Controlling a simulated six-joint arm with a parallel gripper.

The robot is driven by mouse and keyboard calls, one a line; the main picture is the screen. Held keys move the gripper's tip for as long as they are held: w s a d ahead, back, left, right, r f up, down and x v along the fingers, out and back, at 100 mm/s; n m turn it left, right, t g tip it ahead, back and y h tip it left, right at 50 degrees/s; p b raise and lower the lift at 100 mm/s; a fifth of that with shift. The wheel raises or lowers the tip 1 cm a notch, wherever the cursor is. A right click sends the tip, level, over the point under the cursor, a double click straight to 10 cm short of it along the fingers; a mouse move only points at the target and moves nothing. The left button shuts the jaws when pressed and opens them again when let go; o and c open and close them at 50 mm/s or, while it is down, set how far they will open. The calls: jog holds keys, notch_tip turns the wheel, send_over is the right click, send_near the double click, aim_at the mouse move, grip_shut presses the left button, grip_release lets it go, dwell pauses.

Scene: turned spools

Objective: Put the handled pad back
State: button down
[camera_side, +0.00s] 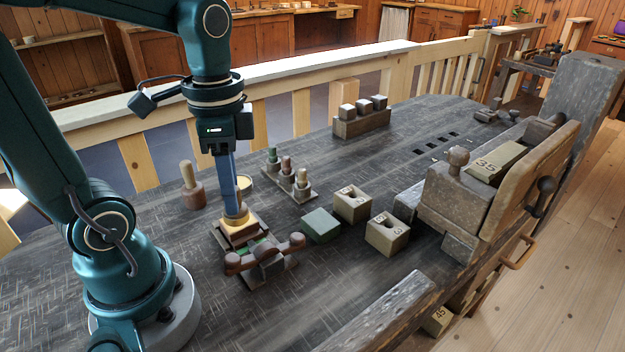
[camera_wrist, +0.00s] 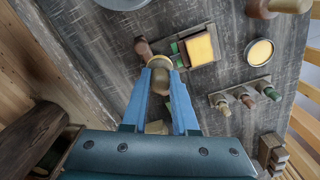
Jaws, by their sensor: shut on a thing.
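Directly below in that view is a wooden stand with a square yellow pad (camera_wrist: 199,48) and green pieces (camera_wrist: 175,52). I cannot tell whether the held pad touches the stand. A round yellow tin (camera_wrist: 260,52) stands beside it, partly hidden behind my fingers in the side view.
Brown knobbed pieces (camera_side: 265,261) lie in front of the stand. A spool rack (camera_side: 300,192), a green block (camera_side: 320,225) and two holed blocks (camera_side: 387,235) stand to the right. A brown-based handled tool (camera_side: 193,190) stands left. The bench behind the rack is mostly clear.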

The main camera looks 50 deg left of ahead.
jog(key=shift+d, duration=0.4)
jog(key=d+f, duration=0.2)
jog(key=d, duration=0.1)
jog(key=s+d+f, duration=0.1)
jog(key=d+f, duration=0.1)
jog(key=d, duration=0.2)
jog(key=d+f, duration=0.2)
jog(key=d, duration=0.2)
jog(key=shift+s+f, duration=0.2)
jog(key=shift+f, duration=2.15)
jog(key=shift+f, duration=0.15)
jog(key=c, duration=0.7)
grip_release()
